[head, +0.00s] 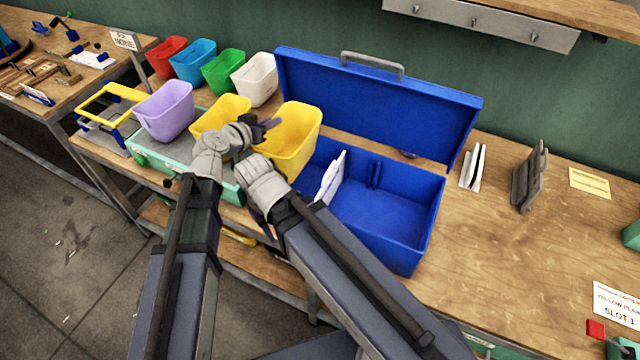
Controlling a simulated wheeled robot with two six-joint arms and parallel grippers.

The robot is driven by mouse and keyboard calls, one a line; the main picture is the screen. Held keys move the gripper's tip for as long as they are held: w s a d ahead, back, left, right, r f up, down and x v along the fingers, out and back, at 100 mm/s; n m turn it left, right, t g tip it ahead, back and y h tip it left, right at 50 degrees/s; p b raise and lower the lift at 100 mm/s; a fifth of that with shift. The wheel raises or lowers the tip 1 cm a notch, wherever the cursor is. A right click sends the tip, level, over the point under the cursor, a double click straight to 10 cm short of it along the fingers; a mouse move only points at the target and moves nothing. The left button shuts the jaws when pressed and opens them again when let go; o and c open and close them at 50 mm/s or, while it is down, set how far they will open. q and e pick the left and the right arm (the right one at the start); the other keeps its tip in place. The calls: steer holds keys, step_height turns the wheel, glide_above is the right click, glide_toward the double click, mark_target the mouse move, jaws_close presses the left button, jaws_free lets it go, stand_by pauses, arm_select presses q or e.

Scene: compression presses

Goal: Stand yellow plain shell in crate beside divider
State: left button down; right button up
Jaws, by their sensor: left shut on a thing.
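A plain yellow shell (297,137), an open tub shape, is held tilted just left of the blue crate (397,240). My left gripper (268,127) is shut on its left wall. A second yellow shell (222,110) stands behind and left of my left gripper, partly covered by it. The blue crate is open, its lid (375,105) raised at the back. A white divider-like panel (332,178) stands tilted inside at the crate's left; the right part of the crate looks empty. My right arm's wrist is below the held shell, and its fingers are hidden.
Red (166,57), blue (193,62), green (223,72) and white (255,79) shells stand at the back left. A purple shell (163,110) is on the teal case (150,152). White panels (473,167) and a dark rack (530,175) stand right of the crate. The bench front right is mostly clear.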

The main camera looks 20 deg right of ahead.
mark_target(276, 148)
arm_select(q)
step_height(276, 148, down, 6)
steer(key=b, duration=0.5)
steer(key=shift+f+b, duration=0.1)
steer(key=shift+b, duration=0.3)
step_height(276, 148, down, 4)
steer(key=b, duration=0.3)
steer(key=shift+r, duration=0.25)
